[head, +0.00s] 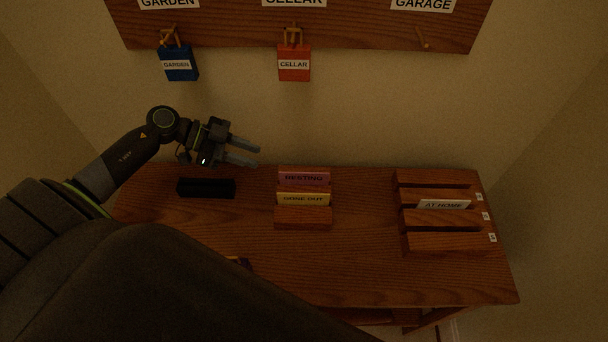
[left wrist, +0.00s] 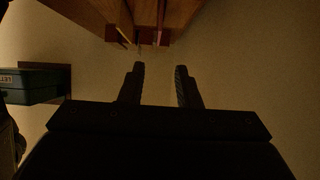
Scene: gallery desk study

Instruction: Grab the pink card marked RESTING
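The pink card marked RESTING (head: 303,177) stands upright in the rear slot of a small wooden holder (head: 303,218) on the desk. A yellow card (head: 303,198), its label reading like GONE OUT, stands in front of it. My left gripper (head: 258,156) is open and empty, to the left of the pink card and near the desk's back edge. In the left wrist view the two fingers of my left gripper (left wrist: 160,75) are apart with nothing between them. My right gripper is not in view.
A black block (head: 206,188) lies on the desk (head: 360,270) left of the holder. A slotted wooden rack (head: 440,243) at right holds a white AT HOME card (head: 444,204). Blue GARDEN (head: 178,63) and red CELLAR (head: 294,64) tags hang above. A green box (left wrist: 30,85) shows in the left wrist view.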

